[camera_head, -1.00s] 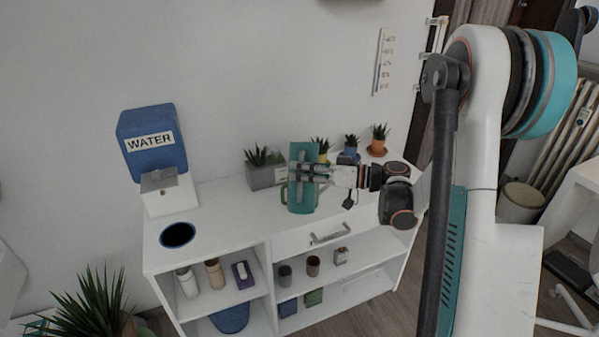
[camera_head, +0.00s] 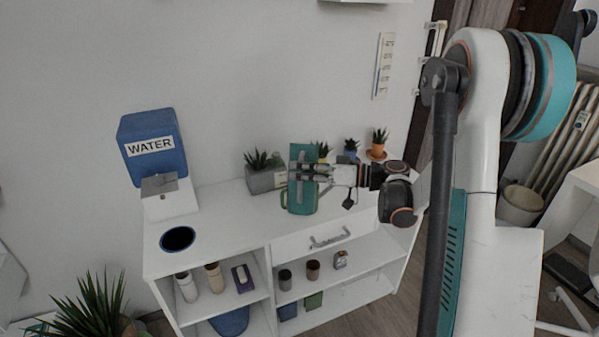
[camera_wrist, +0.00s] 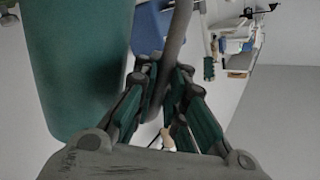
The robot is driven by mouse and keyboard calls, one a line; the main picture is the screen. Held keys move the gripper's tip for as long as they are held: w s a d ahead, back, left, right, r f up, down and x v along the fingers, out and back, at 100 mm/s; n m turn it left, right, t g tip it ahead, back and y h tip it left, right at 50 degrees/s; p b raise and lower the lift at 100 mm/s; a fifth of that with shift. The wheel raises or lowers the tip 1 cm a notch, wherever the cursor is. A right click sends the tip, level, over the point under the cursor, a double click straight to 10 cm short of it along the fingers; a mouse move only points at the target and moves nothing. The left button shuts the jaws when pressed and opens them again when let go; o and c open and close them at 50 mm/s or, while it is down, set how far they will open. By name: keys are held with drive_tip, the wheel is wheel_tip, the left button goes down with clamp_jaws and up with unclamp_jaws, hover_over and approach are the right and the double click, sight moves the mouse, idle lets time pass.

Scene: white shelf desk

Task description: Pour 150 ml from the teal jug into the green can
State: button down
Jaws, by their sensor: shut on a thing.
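The teal jug (camera_head: 303,153) is held up over the white shelf desk, left of my arm in the head view. My gripper (camera_head: 305,173) is shut on it. In the wrist view the jug body (camera_wrist: 78,65) fills the upper left, and my fingers (camera_wrist: 165,85) close around its curved grey-looking handle (camera_wrist: 180,30). A green shape with an olive handle at its left, probably the green can (camera_head: 302,201), shows just below my gripper on the desk top. It overlaps the jug in the picture. Its opening and any liquid cannot be seen.
The desk top (camera_head: 222,212) is clear in the middle. A blue water dispenser (camera_head: 152,135) and a round dark-lined opening (camera_head: 178,238) are at the left. A grey planter (camera_head: 266,178) and several small potted plants line the back. Cups and boxes are on the shelves below.

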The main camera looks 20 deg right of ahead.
drive_tip(key=shift+w+d+r, duration=0.1)
drive_tip(key=shift+w+r, duration=0.1)
drive_tip(key=shift+r, duration=0.2)
